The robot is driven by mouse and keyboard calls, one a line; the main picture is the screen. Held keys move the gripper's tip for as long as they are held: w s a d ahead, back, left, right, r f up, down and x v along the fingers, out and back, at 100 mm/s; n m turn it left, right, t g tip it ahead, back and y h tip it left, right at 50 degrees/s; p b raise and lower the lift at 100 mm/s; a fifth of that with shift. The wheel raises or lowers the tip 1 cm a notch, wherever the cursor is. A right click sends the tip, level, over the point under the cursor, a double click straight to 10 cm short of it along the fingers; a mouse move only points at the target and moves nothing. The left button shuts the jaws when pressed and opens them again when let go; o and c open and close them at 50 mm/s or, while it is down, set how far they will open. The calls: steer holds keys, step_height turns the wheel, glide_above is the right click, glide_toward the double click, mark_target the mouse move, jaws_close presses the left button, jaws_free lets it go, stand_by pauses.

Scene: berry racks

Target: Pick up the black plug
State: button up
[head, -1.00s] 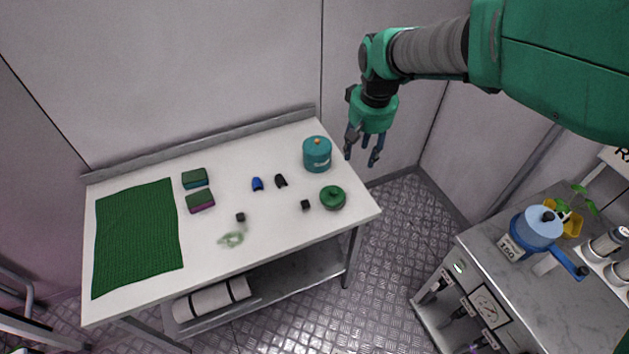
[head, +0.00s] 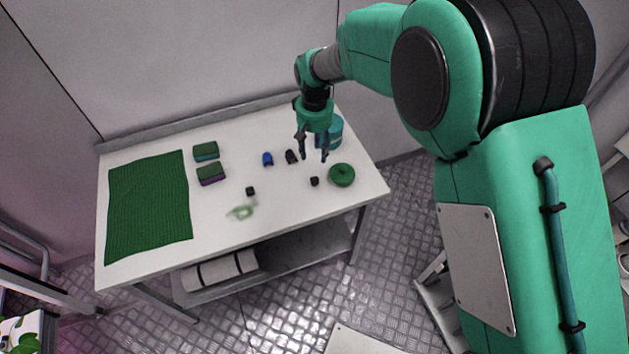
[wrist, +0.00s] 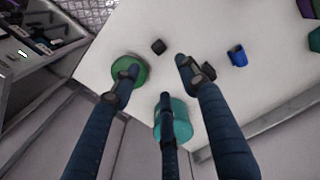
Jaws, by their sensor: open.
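The black plug (head: 291,156) lies on the white table, just right of a similar blue plug (head: 267,159). In the wrist view the black plug (wrist: 208,71) shows beside my right finger, which partly covers it; the blue plug (wrist: 237,56) is clear beyond it. My gripper (head: 313,156) points down above the table's right part, to the right of the black plug in the head view.
A teal canister (head: 336,131) stands partly behind my gripper. A round green object (head: 341,175) and a small black cube (head: 314,181) lie nearby. Another black cube (head: 250,191), sponges (head: 206,152) and a green mat (head: 148,207) are further left.

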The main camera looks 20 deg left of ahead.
steer(key=b, duration=0.1)
glide_above(314, 178)
steer(key=shift+w+f, duration=0.15)
steer(key=shift+f, duration=4.15)
steer(key=shift+f+b, duration=0.95)
steer(key=shift+f, duration=1.65)
steer(key=c, duration=0.7)
